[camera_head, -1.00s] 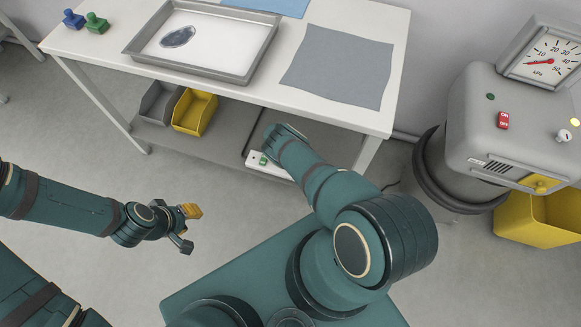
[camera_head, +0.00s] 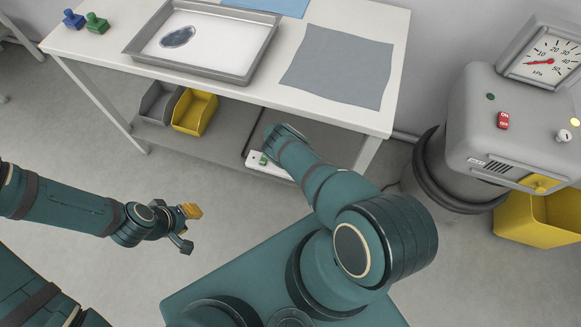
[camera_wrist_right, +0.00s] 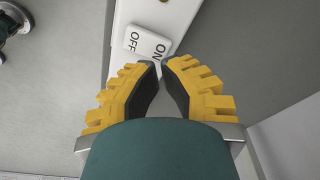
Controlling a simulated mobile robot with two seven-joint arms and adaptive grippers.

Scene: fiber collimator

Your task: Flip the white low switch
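The white switch (camera_wrist_right: 147,42) is a rocker marked ON and OFF on a white strip (camera_wrist_right: 190,14). In the right wrist view it lies just ahead of my right fingertips, with the ON half nearer to them. I cannot tell which half is pressed or whether the tips touch it. My right gripper (camera_wrist_right: 160,64) has its yellow fingers with dark pads nearly together at the tips, with nothing seen between them. In the head view its arm reaches to the strip (camera_head: 256,166) below the table, hiding part of it. My left gripper (camera_head: 186,228) is open and empty over the floor.
The table (camera_head: 262,96) stands above the strip, with a tray (camera_head: 240,78) and a grey mat (camera_head: 340,66) on it. A grey bin (camera_head: 152,106) and a yellow bin (camera_head: 196,112) sit left of the strip. A machine with a gauge (camera_head: 550,62) stands at right.

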